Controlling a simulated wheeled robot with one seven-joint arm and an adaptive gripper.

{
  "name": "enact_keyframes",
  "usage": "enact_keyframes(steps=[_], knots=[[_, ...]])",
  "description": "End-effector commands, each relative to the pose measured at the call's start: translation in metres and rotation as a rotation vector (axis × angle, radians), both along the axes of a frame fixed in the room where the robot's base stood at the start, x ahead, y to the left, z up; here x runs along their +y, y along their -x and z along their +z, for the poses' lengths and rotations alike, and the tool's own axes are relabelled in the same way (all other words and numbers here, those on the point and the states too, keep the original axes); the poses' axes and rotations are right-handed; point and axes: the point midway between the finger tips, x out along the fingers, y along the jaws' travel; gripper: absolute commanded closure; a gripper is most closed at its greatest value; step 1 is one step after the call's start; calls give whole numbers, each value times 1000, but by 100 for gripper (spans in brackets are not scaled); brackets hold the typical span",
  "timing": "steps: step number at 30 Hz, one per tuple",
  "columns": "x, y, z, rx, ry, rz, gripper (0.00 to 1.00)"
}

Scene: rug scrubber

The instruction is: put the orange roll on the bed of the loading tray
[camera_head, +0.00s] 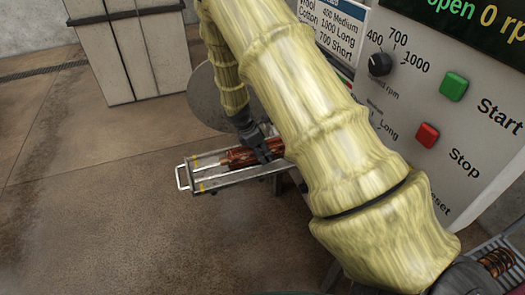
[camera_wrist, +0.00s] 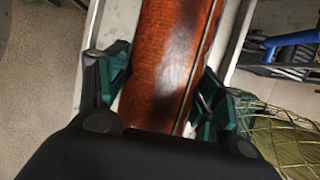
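The orange roll (camera_head: 240,157) is a reddish-brown, patterned roll lying lengthwise in the loading tray (camera_head: 199,185), a narrow metal frame with a white handle at its left end. My gripper (camera_head: 262,150) is at the roll's right part, above the tray. In the wrist view the roll (camera_wrist: 165,65) runs between the two green-padded fingers of my gripper (camera_wrist: 163,88), one on each side. The fingers are very near its sides; whether they press on it cannot be told. The roll's right end is hidden behind my gripper and arm in the head view.
A machine panel (camera_head: 405,115) with a dial, a green button (camera_head: 453,87) and a red button (camera_head: 427,135) stands at right. A pale strapped crate (camera_head: 125,45) stands at back left. A blue-handled object (camera_wrist: 292,42) is right of the tray. The floor at left is clear.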

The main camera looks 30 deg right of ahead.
Motion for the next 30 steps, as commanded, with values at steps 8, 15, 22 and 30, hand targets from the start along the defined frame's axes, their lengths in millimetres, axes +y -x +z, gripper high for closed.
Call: enact_keyframes(steps=[8,15,22,30], knots=[[0,0,0,0,0,0,18],[1,-1,6,-2,-1,-1,18],[10,-4,29,-4,-1,1,18],[25,-7,65,-4,-1,0,18]])
